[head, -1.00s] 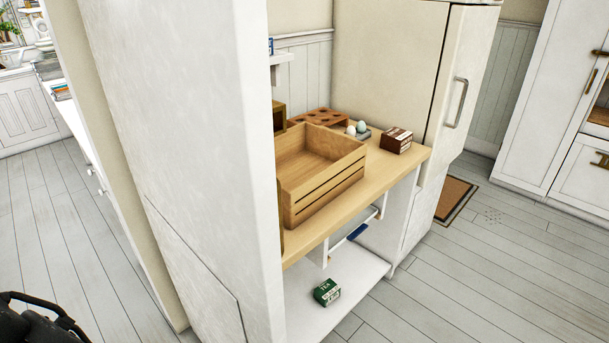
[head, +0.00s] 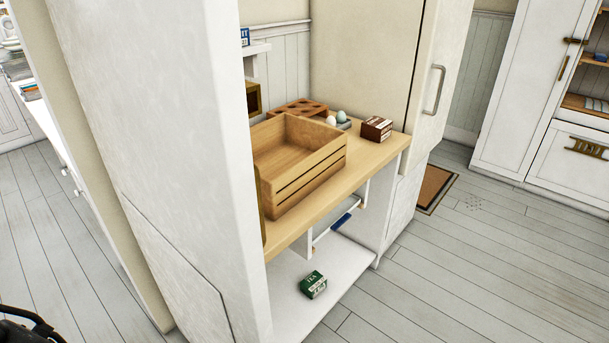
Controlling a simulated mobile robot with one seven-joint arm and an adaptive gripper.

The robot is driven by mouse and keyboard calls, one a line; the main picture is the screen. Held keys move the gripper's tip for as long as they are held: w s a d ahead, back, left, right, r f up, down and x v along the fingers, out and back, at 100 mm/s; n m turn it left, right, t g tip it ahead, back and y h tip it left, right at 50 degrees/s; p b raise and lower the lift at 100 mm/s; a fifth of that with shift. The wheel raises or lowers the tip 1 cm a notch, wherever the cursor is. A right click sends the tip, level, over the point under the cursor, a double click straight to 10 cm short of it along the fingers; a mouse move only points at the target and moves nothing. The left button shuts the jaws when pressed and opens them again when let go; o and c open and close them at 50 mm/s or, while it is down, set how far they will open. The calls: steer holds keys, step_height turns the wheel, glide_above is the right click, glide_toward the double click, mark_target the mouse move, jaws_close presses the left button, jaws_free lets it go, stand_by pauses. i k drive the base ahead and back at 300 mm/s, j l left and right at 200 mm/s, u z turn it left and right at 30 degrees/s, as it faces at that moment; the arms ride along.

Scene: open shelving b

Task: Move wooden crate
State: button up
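The wooden crate (head: 300,186) is a light brown, open-topped box with slatted sides. It stands upright on the wooden shelf top (head: 352,182) and looks empty where I see inside. Its left end lies close to the tall white panel, which hides part of the shelf there. My gripper's fingers do not show in the head view. A black part at the bottom left corner seems to be mine, but I cannot tell which part.
Behind the crate are a brown holed rack (head: 298,107) and eggs (head: 336,119). A dark brown box (head: 376,129) stands to its right. A green tea box (head: 313,284) is on the lower shelf. The tall white panel (head: 170,130) blocks the left.

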mark_target(293, 155)
steer(key=l+u, duration=0.1)
steer(key=l, duration=0.55)
steer(key=i+l, duration=0.15)
steer(key=l, duration=0.25)
steer(key=i+l+u, duration=0.1)
steer(key=l, duration=0.3)
steer(key=i+l, duration=0.15)
steer(key=l, duration=0.25)
steer(key=i+l+u, duration=0.1)
steer(key=l, duration=0.2)
steer(key=i+l, duration=0.2)
steer(key=i+j, duration=0.35)
steer(key=i+u, duration=0.05)
steer(key=i, duration=0.05)
